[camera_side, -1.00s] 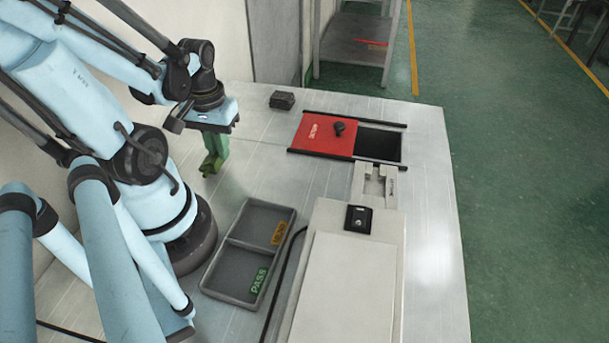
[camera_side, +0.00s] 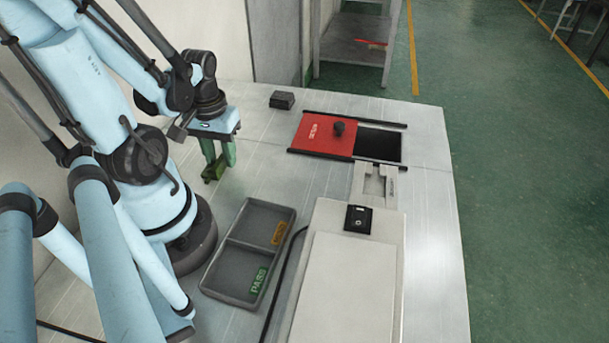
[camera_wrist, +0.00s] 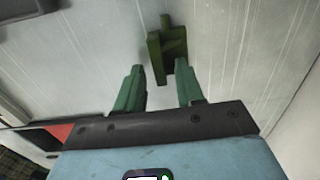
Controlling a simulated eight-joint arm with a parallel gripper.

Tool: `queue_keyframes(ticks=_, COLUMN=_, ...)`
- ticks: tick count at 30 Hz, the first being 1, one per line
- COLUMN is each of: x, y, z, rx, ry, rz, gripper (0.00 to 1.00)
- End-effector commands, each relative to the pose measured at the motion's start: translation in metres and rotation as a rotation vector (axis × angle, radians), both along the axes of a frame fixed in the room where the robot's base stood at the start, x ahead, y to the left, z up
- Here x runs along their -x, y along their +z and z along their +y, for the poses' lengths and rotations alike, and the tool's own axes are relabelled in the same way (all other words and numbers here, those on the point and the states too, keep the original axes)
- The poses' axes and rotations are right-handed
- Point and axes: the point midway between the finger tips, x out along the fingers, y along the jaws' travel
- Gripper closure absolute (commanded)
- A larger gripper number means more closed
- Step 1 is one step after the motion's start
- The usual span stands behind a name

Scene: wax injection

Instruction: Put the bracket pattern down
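The bracket pattern (camera_side: 212,171) is a small dark green piece by the table surface, in front of my arm's base and behind the tray in the side view. My gripper (camera_side: 219,160) is over it, with its two green fingers spread apart. In the wrist view my gripper (camera_wrist: 162,75) is open, with a clear gap between the fingers. The bracket pattern (camera_wrist: 168,48) lies just beyond the fingertips, closer to the right one. Neither finger appears to grip it.
A grey two-compartment tray (camera_side: 222,247) with a green PASS label and an orange label stands nearby. A red sliding cover (camera_side: 322,134) sits beside a dark opening. A dark block (camera_side: 282,100) is at the back. A white machine (camera_side: 345,285) fills the front.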

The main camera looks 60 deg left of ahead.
Motion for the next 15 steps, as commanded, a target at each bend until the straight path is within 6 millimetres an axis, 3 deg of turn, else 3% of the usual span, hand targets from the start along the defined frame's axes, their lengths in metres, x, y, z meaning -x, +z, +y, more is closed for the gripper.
queue_keyframes(ticks=15, x=0.0, y=0.013, z=0.0, rx=0.0, ry=0.0, rz=0.0, gripper=0.63)
